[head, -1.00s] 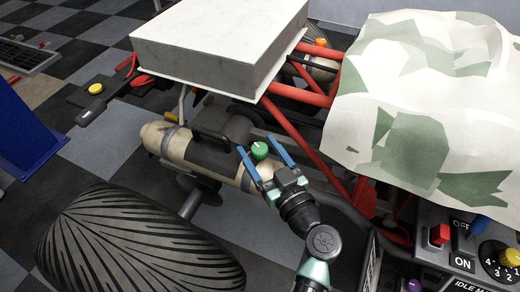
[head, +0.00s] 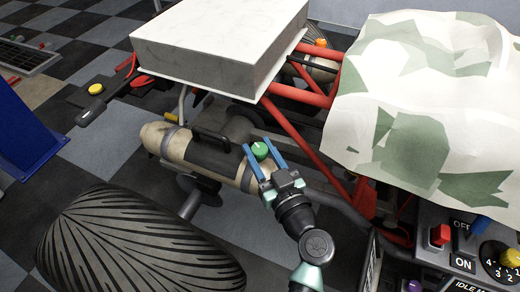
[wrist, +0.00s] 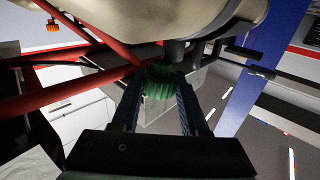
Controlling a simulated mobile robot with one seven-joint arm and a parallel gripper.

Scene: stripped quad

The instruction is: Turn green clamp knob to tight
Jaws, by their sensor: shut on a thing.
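The green clamp knob (head: 260,151) sits on the beige and black cylinder (head: 153,135) beside the red frame. A pale mark shows on its top in the head view. My gripper (head: 264,149) has its two blue fingers on either side of the knob and is shut on it. In the wrist view the ribbed green knob (wrist: 159,84) sits between the fingertips (wrist: 158,90), below the cylinder (wrist: 150,18). The knob's underside and mount are mostly hidden.
Red frame tubes (head: 298,135) run close to the right of my gripper. A white box (head: 220,40) stands above and behind. A big black tyre (head: 135,240) is at front left. A camouflage cloth (head: 420,100) and a switch panel (head: 470,255) are at right.

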